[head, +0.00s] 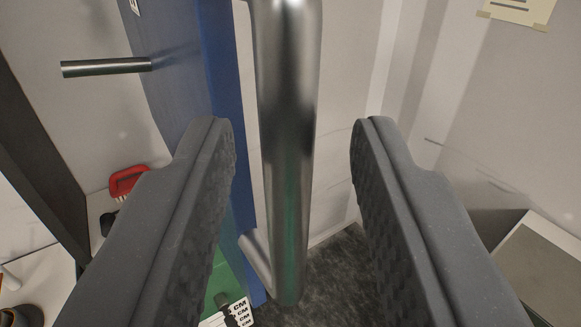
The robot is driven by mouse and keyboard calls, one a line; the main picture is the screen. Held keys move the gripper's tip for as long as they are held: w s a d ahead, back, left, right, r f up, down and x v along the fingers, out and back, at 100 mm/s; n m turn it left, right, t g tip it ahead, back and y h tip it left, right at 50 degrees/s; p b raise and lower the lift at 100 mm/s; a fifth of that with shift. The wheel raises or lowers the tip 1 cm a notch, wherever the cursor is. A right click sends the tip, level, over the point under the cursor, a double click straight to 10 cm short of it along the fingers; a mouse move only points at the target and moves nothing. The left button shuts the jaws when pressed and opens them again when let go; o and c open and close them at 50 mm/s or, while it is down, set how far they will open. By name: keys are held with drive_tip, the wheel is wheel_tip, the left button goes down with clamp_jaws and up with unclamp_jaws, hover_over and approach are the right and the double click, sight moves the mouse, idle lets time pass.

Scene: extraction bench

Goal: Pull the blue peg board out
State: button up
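The blue peg board (222,60) stands upright on edge at the left of centre, with a metal peg (105,67) sticking out to the left from its face. A vertical silver bar handle (290,130) is fixed to its near edge; a lower mount shows behind my left finger. My gripper (292,135) is open, with one dark textured finger on each side of the handle. Clear gaps show between the handle and both fingers, so neither appears to touch it. Part of the board is hidden behind the left finger.
A green item (225,283) and a card with CM markings (238,313) lie low near the board. A pale box-like unit (545,265) stands at the lower right. Dark floor (345,275) shows between the fingers.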

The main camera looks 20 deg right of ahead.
drive_tip(key=v, duration=1.1)
drive_tip(key=shift+s, duration=0.35)
drive_tip(key=shift+a, duration=0.1)
drive_tip(key=w+a+f+n+g+y, duration=0.2)
drive_tip(key=a+f+y, duration=0.3)
drive_tip(key=f, duration=0.5)
drive_tip(key=shift+w+n, duration=0.6)
drive_tip(key=shift+w, duration=0.05)
